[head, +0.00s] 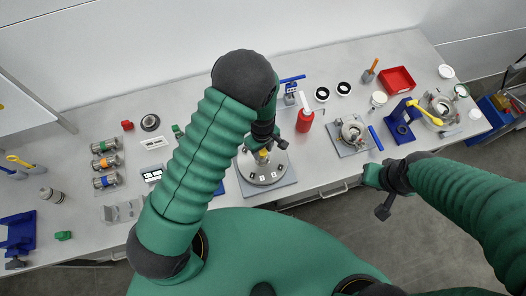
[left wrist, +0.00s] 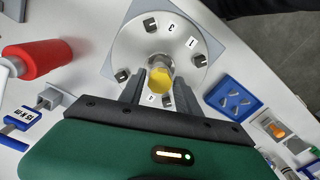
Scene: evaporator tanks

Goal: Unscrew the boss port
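The round steel flange plate (left wrist: 130,45), with bolts and numbered labels, sits on a grey square base. It also shows at the table's front middle in the head view (head: 262,178). A short boss port (left wrist: 160,66) with a yellow end (left wrist: 160,80) stands at its centre. My left gripper (left wrist: 160,82) points down at it, its two dark fingers on either side of the yellow end, apparently with gaps. It is partly hidden under my arm in the head view (head: 264,142). My right gripper (head: 384,200) hangs off the table's front edge; its fingers are unclear.
A red bottle (head: 304,120) stands right of the flange. A second fitting on a grey base (head: 352,134), a blue stand (head: 401,130) and a red tray (head: 397,79) are further right. Several metal cylinders (head: 105,163) lie left.

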